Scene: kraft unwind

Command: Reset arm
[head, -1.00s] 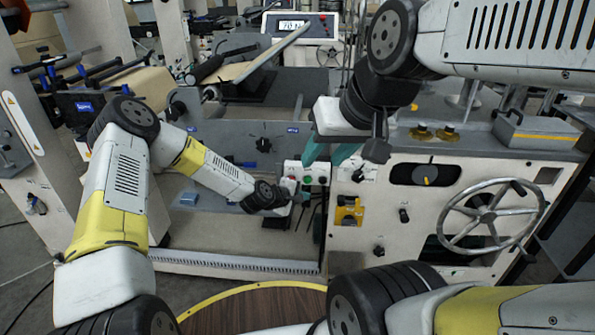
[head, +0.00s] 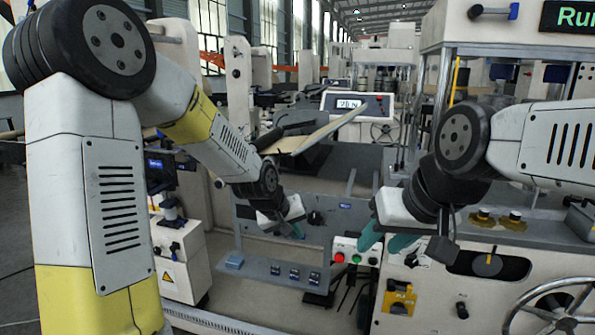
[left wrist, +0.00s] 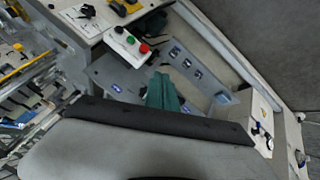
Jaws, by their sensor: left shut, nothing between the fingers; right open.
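My left arm (head: 85,180) comes in from the left, raised, its forearm sloping down to the right. My left gripper (head: 297,230) has its fingers together and empty, left of the button box and apart from it. In the left wrist view its teal fingers (left wrist: 162,92) are closed over the grey panel. My right arm (head: 545,140) comes in from the right. My right gripper (head: 386,240) is open and empty, its teal fingers apart in front of the machine, close to the button box; contact cannot be told.
A handwheel (head: 550,308) and yellow-plated knob (head: 399,297) are on the machine front. A tilted board (head: 330,130) and lit display (head: 350,104) stand behind.

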